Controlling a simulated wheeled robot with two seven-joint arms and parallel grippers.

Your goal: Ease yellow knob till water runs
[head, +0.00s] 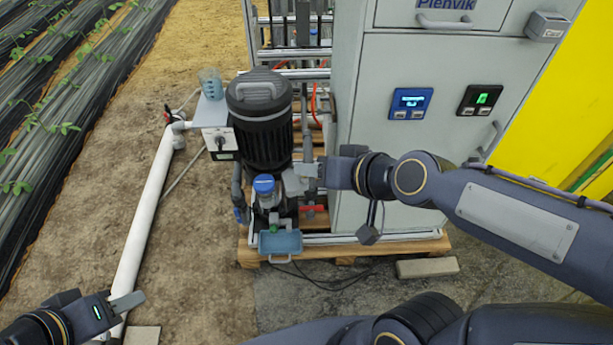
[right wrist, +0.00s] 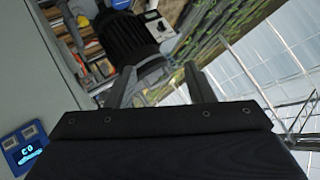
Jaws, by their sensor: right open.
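My right gripper (head: 297,180) is beside the motor's lower right side. In the right wrist view, its two fingers (right wrist: 160,76) are apart with nothing seen between them, and the motor (right wrist: 125,38) lies beyond them. My left gripper (head: 127,302) is low at the left, over the white pipe, away from the skid. Its jaw gap is not clear. No running water shows.
A grey cabinet (head: 376,140) with a blue display (head: 410,103) stands right of the motor. A white pipe (head: 150,215) runs along the left. A blue tray (head: 280,243) is at the skid's front.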

